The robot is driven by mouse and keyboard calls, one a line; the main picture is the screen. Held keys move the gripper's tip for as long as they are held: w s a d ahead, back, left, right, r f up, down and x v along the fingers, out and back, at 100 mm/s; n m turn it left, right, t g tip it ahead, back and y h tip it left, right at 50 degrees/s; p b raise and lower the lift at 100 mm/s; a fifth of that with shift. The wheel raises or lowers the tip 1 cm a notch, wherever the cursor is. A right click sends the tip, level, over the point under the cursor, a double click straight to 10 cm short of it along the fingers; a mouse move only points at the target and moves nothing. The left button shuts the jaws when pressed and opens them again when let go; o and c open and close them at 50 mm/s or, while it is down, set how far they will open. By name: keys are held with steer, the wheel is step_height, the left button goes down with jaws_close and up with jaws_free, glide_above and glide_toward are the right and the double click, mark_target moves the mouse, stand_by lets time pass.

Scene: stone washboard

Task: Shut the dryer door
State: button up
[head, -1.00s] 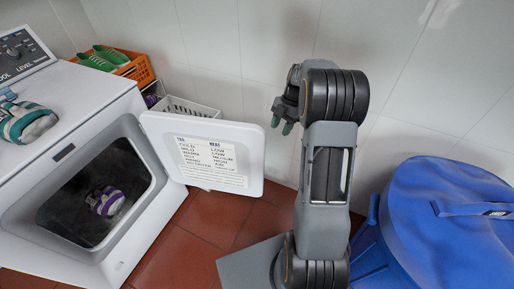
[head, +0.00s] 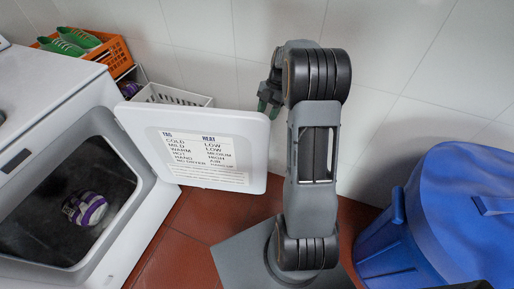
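The white dryer door (head: 195,150) stands wide open, swung out to the right, with a printed heat chart on its inner face. The dryer (head: 50,95) is at the left, its dark opening showing. A purple and white striped shoe (head: 86,209) lies inside the drum. My gripper (head: 266,102) is beyond the door's upper right corner, pointing down, with greenish fingertips. It looks apart from the door, though the depth is hard to judge. It is partly hidden behind my arm, and the gap between its fingers does not show clearly.
An orange crate (head: 112,55) with green shoes (head: 72,41) and a white basket (head: 172,96) stand behind the dryer. A blue lidded bin (head: 440,215) stands at the right. Red floor tiles (head: 205,230) are bare between dryer and my base. A tiled wall closes the back.

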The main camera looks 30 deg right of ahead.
steer(key=b+x, duration=0.3)
steer(key=x, duration=1.2)
steer(key=shift+d, duration=0.1)
steer(key=shift+r, duration=0.1)
jaws_close()
